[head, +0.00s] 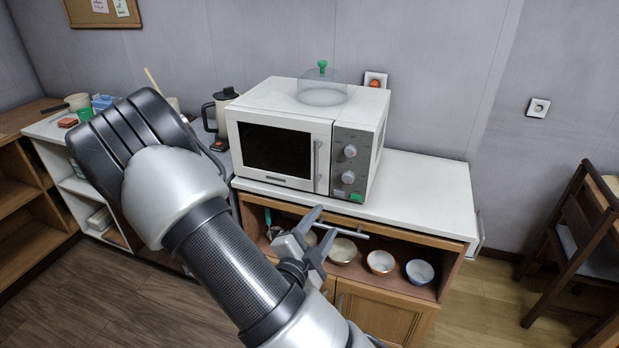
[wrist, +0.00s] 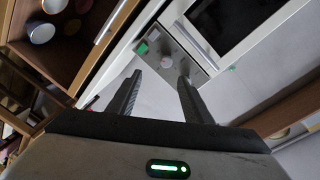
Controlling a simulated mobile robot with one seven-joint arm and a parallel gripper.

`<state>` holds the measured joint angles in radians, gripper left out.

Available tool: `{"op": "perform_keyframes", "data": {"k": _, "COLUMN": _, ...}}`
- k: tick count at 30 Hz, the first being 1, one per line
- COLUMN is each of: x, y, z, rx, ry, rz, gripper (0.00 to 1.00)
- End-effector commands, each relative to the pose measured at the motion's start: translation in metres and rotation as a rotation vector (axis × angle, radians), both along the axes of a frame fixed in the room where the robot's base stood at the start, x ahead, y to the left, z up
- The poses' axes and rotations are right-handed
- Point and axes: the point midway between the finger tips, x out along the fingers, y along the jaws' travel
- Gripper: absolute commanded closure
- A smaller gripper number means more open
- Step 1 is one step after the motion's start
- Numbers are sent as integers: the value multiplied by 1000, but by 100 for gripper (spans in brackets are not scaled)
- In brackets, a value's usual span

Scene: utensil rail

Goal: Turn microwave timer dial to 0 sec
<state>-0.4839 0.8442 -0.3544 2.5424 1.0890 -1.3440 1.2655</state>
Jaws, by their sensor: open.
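The white microwave (head: 285,135) stands on the cabinet top with its door shut. Its grey control panel (head: 346,165) has an upper dial (head: 349,151) and a lower dial (head: 347,177); which is the timer, and their settings, are too small to read. A green button (head: 355,197) sits below. My gripper (head: 325,222) is open and empty, in front of and below the panel in the head view. In the wrist view, my gripper (wrist: 159,77) points towards the tilted panel (wrist: 184,48), with one dial (wrist: 166,62) showing between the fingertips, apart from them.
A clear dome with a green knob (head: 322,82) is on the microwave. A kettle (head: 221,110) stands to its left. Bowls (head: 381,262) sit on the open shelf under the white counter (head: 425,190). The counter right of the microwave is clear.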

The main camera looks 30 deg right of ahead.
Motion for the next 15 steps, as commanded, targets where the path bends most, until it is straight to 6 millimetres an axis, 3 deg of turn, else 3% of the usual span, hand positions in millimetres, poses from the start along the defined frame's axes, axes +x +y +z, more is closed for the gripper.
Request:
{"op": "perform_keyframes", "data": {"k": 7, "x": -1, "y": -11, "z": 8, "rx": -72, "ry": -49, "rz": -5, "gripper": 54}}
{"op": "perform_keyframes", "data": {"k": 15, "x": 30, "y": -53, "z": 9, "rx": -70, "ry": -47, "rz": -6, "gripper": 54}}
